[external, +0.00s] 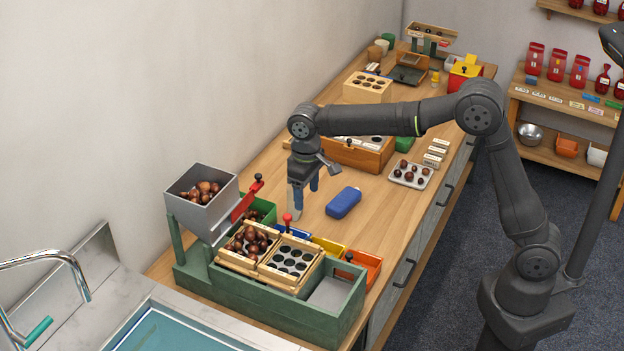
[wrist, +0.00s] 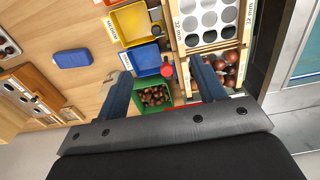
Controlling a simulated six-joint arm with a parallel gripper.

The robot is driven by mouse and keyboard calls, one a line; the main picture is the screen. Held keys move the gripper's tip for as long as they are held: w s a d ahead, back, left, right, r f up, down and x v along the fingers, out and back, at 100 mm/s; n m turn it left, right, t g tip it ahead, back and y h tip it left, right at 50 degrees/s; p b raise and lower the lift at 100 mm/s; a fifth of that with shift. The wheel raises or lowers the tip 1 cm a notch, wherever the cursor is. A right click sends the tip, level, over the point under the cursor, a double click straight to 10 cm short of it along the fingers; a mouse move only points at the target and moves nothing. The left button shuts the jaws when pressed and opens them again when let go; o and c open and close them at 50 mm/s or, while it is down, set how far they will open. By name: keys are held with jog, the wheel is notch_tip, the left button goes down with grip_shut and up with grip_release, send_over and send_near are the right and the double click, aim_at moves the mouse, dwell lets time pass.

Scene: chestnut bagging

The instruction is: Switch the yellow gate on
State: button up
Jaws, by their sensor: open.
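A yellow part with a dark knob (external: 466,68) sits on a red box at the far back of the bench; it is small, and I cannot tell for sure that it is the yellow gate. A yellow bin (external: 328,246) stands by the sorter, and it also shows in the wrist view (wrist: 131,22). My gripper (external: 305,199) points down above the bench, left of a blue case (external: 343,203) and far from the yellow part. In the wrist view my gripper (wrist: 161,70) is open with nothing between its fingers. The yellow part with the knob is not in that view.
The green sorter (external: 300,309) with its grey hopper (external: 202,191), red lever (external: 246,200) and wooden sieve trays stands in front. A wooden box (external: 372,152), a white tray of chestnuts (external: 411,174) and a block with holes (external: 367,87) stand between my gripper and the back.

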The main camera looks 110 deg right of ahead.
jog(key=c, duration=0.4)
jog(key=shift+s+d+f, duration=0.1)
jog(key=shift+s+f, duration=0.1)
jog(key=shift+f, duration=0.15)
jog(key=c, duration=0.3)
jog(key=s+f+m+y, duration=0.1)
jog(key=s+d+f+m+y, duration=0.1)
jog(key=f, duration=0.1)
jog(key=shift+d+f+m, duration=0.15)
jog(key=shift+f+m, duration=0.1)
jog(key=shift+m, duration=0.15)
grip_shut()
jog(key=s+d+f+m+t+y, duration=0.4)
jog(key=s+d+f+m+t, duration=0.4)
jog(key=m, duration=0.9)
jog(key=shift+s+f+t+y, duration=0.3)
jog(key=shift+s+f+t, duration=0.2)
jog(key=shift+s+f, duration=1.1)
jog(key=shift+w+f, duration=0.15)
jog(key=shift+w, duration=0.1)
